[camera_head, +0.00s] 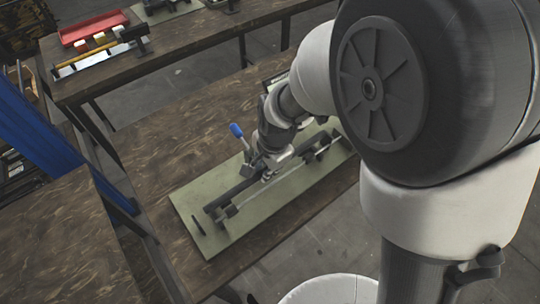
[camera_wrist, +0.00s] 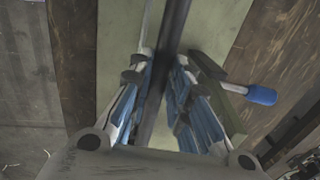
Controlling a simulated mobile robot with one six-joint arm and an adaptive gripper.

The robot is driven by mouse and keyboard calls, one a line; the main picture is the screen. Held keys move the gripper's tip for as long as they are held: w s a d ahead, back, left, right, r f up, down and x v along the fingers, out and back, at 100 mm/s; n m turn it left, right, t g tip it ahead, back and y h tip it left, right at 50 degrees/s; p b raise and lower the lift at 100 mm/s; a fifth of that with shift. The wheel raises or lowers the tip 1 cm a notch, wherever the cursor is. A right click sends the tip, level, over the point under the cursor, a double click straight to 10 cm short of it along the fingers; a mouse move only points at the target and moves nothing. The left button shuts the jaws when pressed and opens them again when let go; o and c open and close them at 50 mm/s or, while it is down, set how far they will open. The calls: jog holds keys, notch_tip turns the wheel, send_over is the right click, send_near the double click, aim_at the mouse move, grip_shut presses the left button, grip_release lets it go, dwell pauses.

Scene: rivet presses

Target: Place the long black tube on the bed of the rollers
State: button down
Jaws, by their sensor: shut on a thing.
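The long black tube (camera_wrist: 175,25) runs up the middle of the wrist view, between my gripper's fingers. My gripper (camera_wrist: 159,70) is shut on it; the fingers stand on both sides of it. In the head view my gripper (camera_head: 266,174) is low over a green plate (camera_head: 190,222) on the wooden table. There the tube (camera_head: 236,191) shows as a dark bar along the plate's length, beside and close over the black roller fixture (camera_head: 229,212). I cannot tell whether the tube touches the rollers; my gripper hides its middle.
A blue-handled lever (camera_head: 237,131) stands up beside my gripper and also shows right of it in the wrist view (camera_wrist: 262,95). A second table at the back holds a red tray (camera_head: 95,27) and small fixtures. Bare wood (camera_head: 165,150) lies left of the plate.

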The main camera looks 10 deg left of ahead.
jog(key=shift+f+b, duration=0.6)
jog(key=shift+f, duration=1.15)
jog(key=shift+f, duration=0.2)
jog(key=c, duration=1.5)
grip_release()
notch_tip(320, 180, up, 12)
jog(key=s+d+p, duration=0.2)
jog(key=p, duration=0.3)
jog(key=s+d+r+n+t, duration=0.2)
jog(key=s+d+r+n, duration=0.15)
jog(key=d+r, duration=0.8)
jog(key=s+d+r+n, duration=0.1)
jog(key=s+d, duration=0.2)
jog(key=s+d+r+n+h, duration=0.1)
jog(key=s+d+n, duration=0.1)
jog(key=s+d, duration=0.1)
jog(key=s+d+r+n+t, duration=0.1)
jog(key=s+d, duration=0.2)
jog(key=d, duration=0.1)
jog(key=shift+s+d+r+n+h, duration=0.15)
jog(key=shift+r+n+h, duration=0.1)
jog(key=shift+n+h, duration=0.1)
